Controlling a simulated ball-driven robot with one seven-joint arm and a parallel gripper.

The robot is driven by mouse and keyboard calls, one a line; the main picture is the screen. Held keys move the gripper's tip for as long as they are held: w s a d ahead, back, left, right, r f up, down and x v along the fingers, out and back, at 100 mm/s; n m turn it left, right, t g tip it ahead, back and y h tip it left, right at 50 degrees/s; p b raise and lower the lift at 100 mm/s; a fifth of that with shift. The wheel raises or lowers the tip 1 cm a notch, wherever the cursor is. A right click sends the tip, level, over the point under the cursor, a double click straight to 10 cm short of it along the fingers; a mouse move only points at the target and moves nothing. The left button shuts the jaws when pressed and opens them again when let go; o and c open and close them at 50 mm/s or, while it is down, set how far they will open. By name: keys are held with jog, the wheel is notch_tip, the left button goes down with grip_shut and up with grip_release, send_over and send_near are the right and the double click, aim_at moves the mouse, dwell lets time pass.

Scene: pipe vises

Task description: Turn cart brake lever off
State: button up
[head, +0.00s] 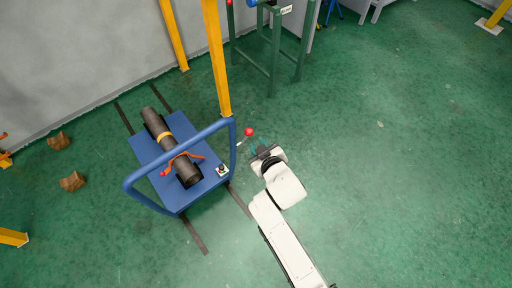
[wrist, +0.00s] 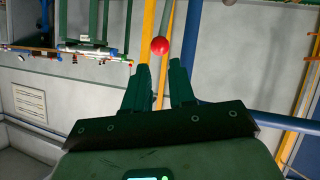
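The blue cart (head: 205,172) stands on the floor, with a tall blue push handle (head: 170,155). Its brake lever is a thin light rod with a red ball knob (head: 249,132), rising beside the handle's right side. My gripper (head: 260,147) is just below and right of the knob in the head view. In the wrist view the knob (wrist: 160,46) and a grey rod above it lie just beyond the fingertips, in line with the gap. My gripper (wrist: 160,75) is open, with nothing between its green fingers. I cannot tell the exact distance to the knob.
A yellow post (head: 216,60) stands behind the cart, and a green stand (head: 273,50) is farther back. The floor to the right is clear.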

aim_at(246, 137)
jog(key=f+n+t+b, duration=0.1)
jog(key=f+n+b, duration=0.1)
jog(key=b, duration=0.1)
jog(key=s+d+f+n+t+b, duration=0.1)
jog(key=n+b, duration=0.1)
jog(key=b, duration=0.1)
jog(key=s+d+f+n+t+y+b, duration=0.1)
jog(key=f+n+b, duration=0.1)
jog(key=b, duration=0.1)
jog(key=shift+s+f, duration=0.25)
jog(key=shift+f, duration=0.05)
grip_shut()
jog(key=s+d+f+n+t+y+b, duration=0.3)
jog(key=s+n+b, duration=0.2)
jog(key=n+b, duration=0.35)
jog(key=r+b+x, duration=0.1)
jog(key=b+x, duration=0.1)
jog(key=x, duration=1.2)
jog(key=shift+s+n+b, duration=0.2)
jog(key=shift+n+b, duration=0.15)
jog(key=shift+a, duration=0.1)
